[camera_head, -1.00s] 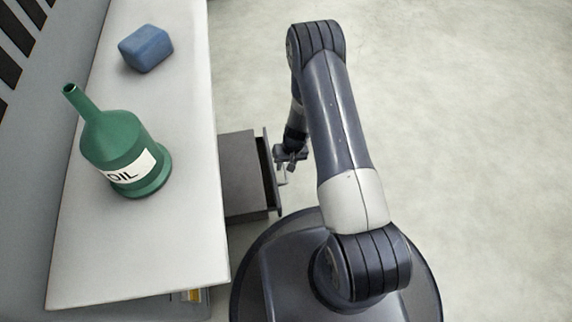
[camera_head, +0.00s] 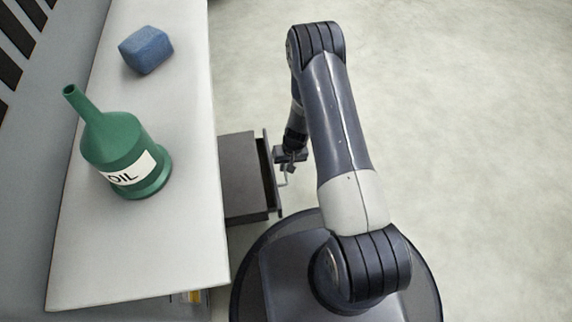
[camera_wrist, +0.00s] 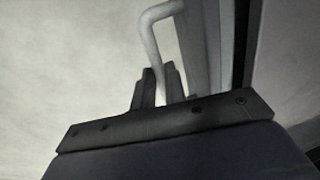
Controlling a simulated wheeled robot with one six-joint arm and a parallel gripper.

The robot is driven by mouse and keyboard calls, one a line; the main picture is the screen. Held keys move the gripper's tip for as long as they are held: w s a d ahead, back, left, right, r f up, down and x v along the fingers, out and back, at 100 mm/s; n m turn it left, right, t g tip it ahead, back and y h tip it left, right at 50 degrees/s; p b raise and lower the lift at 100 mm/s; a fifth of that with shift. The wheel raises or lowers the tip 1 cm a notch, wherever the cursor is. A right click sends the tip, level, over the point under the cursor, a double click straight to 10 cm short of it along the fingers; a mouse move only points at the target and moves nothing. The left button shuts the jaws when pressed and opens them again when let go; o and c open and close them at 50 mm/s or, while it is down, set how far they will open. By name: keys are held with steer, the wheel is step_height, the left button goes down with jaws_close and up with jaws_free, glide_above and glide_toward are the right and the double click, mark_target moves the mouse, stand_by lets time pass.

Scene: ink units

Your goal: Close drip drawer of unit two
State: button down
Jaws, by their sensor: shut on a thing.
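A dark grey drawer (camera_head: 243,170) sticks out to the right from under the pale worktop in the head view. Its front panel (camera_head: 270,165) faces right and carries a light bar handle (camera_head: 284,180). My gripper (camera_head: 287,167) is at this front panel, on its outer side. In the wrist view the bent handle (camera_wrist: 152,28) runs down between the two dark fingers of my gripper (camera_wrist: 160,88), which are shut on it. The lower end of the handle is hidden behind the gripper body. No unit number is visible.
The worktop (camera_head: 150,245) holds a green oil can (camera_head: 112,140) and a blue block (camera_head: 146,50). Small orange and white items (camera_head: 190,297) show below its front edge. The floor (camera_head: 480,150) to the right is clear.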

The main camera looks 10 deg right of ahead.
steer(key=shift+a+b, duration=0.3)
steer(key=shift+a, duration=1.9)
steer(key=c, duration=1.5)
jaws_free()
steer(key=shift+a, duration=0.15)
steer(key=shift+o, duration=0.2)
step_height(320, 180, up, 11)
steer(key=d+p, duration=0.2)
steer(key=p, duration=0.2)
steer(key=shift+f, duration=0.2)
steer(key=shift+f, duration=0.1)
